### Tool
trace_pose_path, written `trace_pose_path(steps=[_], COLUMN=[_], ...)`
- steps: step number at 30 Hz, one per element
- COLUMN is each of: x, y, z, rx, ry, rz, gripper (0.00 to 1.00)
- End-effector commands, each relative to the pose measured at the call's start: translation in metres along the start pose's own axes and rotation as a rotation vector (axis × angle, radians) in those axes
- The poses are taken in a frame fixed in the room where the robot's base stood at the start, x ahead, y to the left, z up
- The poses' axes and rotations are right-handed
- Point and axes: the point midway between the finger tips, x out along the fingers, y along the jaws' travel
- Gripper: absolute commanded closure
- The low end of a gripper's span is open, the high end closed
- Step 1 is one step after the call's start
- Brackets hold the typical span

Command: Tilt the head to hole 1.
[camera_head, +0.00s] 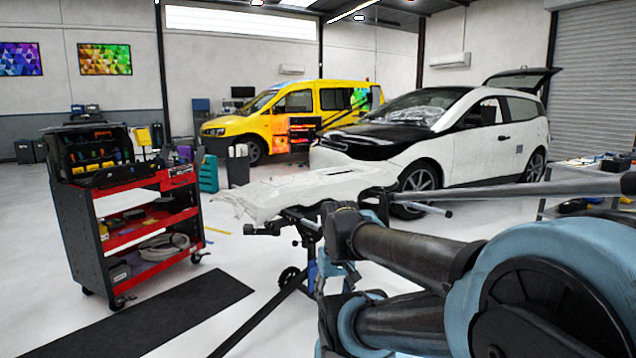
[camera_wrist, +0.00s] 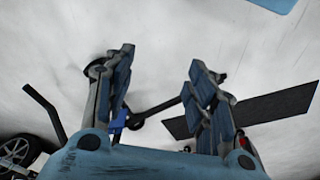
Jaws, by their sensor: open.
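My gripper (camera_wrist: 162,66) is open in the wrist view, its two fingers apart with nothing between the tips. In the head view my arm reaches in from the lower right. The gripper itself is hard to make out there. A white panel (camera_head: 300,187), perhaps a car bumper or fender, lies on a dark work stand (camera_head: 305,222) just beyond the arm. No hole marked 1 can be picked out, and the task's head cannot be told apart from other parts.
A red tool cart (camera_head: 135,225) stands at left, near a dark mat (camera_head: 170,318) on the floor. A white car (camera_head: 460,140) with a black hood and a yellow van (camera_head: 295,110) stand behind. A table (camera_head: 585,180) is at right. White floor lies open between cart and stand.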

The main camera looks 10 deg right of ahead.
Motion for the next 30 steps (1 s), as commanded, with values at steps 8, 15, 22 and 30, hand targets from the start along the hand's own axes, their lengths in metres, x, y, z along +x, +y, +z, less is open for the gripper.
trace_pose_path(steps=[8, 15, 22, 30], x=[0.000, -0.009, -0.030, -0.053], y=[0.000, 0.001, 0.013, 0.036], z=[0.000, 0.004, -0.035, -0.098], rx=[0.000, -0.003, -0.036, -0.094], ry=[0.000, 0.012, 0.009, 0.003], rz=[0.000, 0.002, 0.015, 0.035], gripper=[0.49, 0.52, 0.52, 0.52])
